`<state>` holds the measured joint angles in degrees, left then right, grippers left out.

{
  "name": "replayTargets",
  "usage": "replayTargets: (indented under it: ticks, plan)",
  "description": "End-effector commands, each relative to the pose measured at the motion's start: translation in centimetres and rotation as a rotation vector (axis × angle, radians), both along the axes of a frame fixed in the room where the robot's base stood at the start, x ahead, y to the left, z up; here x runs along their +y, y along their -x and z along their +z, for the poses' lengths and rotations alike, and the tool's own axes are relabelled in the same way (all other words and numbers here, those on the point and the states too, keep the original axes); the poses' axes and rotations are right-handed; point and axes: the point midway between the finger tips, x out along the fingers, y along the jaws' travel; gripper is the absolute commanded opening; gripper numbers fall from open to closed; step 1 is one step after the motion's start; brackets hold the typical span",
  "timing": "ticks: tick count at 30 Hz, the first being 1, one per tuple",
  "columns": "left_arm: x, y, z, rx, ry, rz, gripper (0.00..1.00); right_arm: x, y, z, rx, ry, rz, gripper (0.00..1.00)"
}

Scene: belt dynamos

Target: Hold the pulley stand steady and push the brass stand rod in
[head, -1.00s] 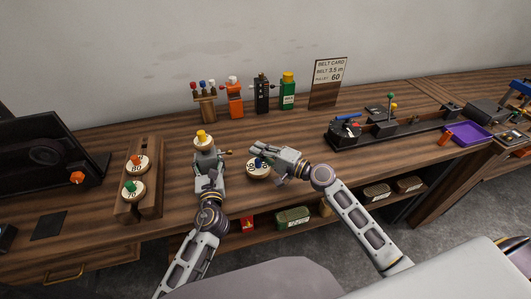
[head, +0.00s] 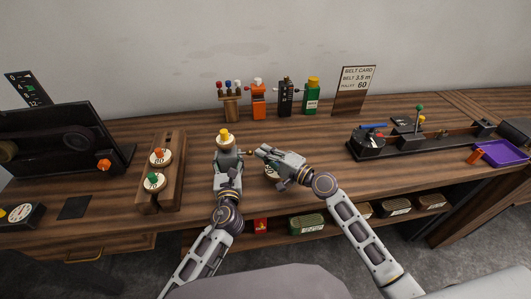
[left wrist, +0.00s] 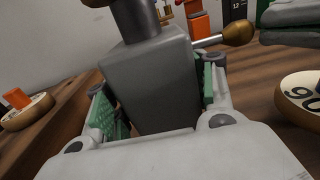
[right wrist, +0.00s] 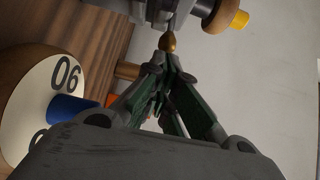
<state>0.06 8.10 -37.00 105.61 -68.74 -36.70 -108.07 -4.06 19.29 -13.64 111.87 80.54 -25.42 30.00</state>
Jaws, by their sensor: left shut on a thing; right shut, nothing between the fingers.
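The pulley stand is a grey block (left wrist: 150,85) with a yellow-topped pulley (head: 224,137) above it. My left gripper (head: 229,160) is shut on the block, with a green pad on each side. The brass stand rod (left wrist: 237,33) sticks out of the block's right side as a thin shaft with a rounded brass knob. The knob also shows in the right wrist view (right wrist: 168,42). My right gripper (head: 260,151) is shut and empty, its tips just right of the knob and pointing at it. I cannot tell whether they touch.
A numbered pulley with a blue peg (right wrist: 70,108) lies under my right gripper. A wooden rack (head: 145,200) with two pulleys is at left. A black machine (head: 372,142) stands at right.

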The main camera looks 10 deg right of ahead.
Motion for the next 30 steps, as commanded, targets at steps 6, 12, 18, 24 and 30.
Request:
replayTargets:
  ticks: [6,12,18,24,30]
  plan:
    - [0.0,0.1,-0.4,0.006,-0.001,0.000,0.10,1.3,-0.1,0.0,-0.001,-0.002,0.000,0.00]
    - [-0.2,0.1,-0.3,0.005,-0.002,-0.004,0.10,2.9,-0.1,0.0,0.000,-0.001,0.004,0.00]
    - [-0.5,0.2,-0.3,0.005,0.000,-0.011,0.10,3.2,0.1,0.0,0.002,-0.004,0.009,0.00]
    - [-0.5,0.2,-0.3,0.005,0.002,-0.012,0.10,3.2,0.1,0.0,0.002,-0.004,0.010,0.00]
    - [-0.5,0.2,-0.3,0.005,0.003,-0.012,0.10,2.6,0.1,0.0,0.003,-0.002,0.010,0.00]
